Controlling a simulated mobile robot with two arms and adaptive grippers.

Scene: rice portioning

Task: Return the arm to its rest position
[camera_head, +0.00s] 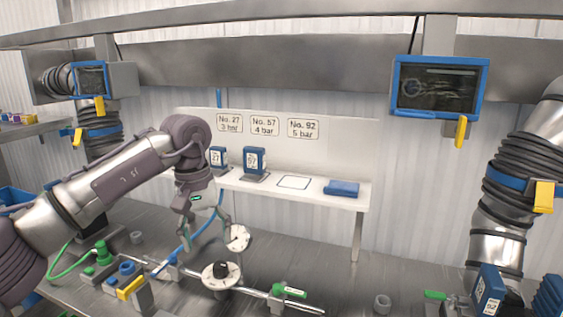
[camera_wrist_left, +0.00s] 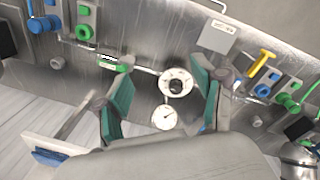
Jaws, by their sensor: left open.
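My left arm (camera_head: 100,187) reaches in from the left and bends down over the bench. My left gripper (camera_head: 207,230) is open and empty, above a round valve with a black knob (camera_head: 221,269) and beside a white dial gauge (camera_head: 237,238). In the left wrist view, the two green-padded fingers of the gripper (camera_wrist_left: 162,80) stand wide apart. The knob (camera_wrist_left: 176,86) and gauge (camera_wrist_left: 166,117) show between them, and I see no contact. My right gripper is not in view.
A white shelf (camera_head: 262,189) behind holds two upright blue numbered blocks and a flat blue block (camera_head: 341,188). Green fittings (camera_head: 103,253) and a yellow-handled valve (camera_head: 131,287) stand on the metal bench (camera_head: 345,263). A screen (camera_head: 440,88) hangs at upper right.

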